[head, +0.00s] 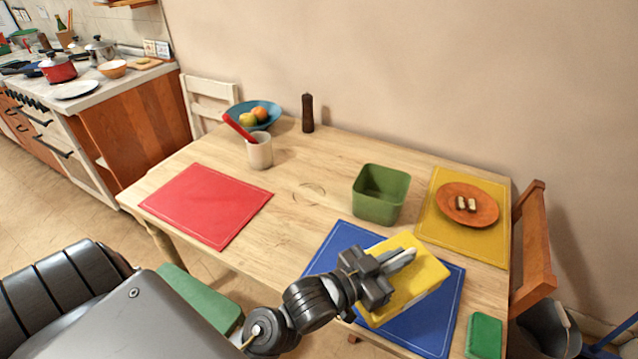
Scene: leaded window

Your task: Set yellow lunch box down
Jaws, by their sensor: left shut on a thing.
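The yellow lunch box (425,287) is a yellow block-shaped box over the blue placemat (340,245) at the front of the table. My left gripper (408,256) is shut on it from the left, with its fingers across the top of the box. The box looks tilted; I cannot tell whether it touches the mat. The gripper and the box hide the middle of the mat. My right gripper is not in view.
A green open container (381,194) stands just behind the blue mat. An orange plate (467,204) lies on a yellow placemat (450,238) at right. A green item (484,336) lies at the front right. A red placemat (207,204) lies at left, with bare wood between.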

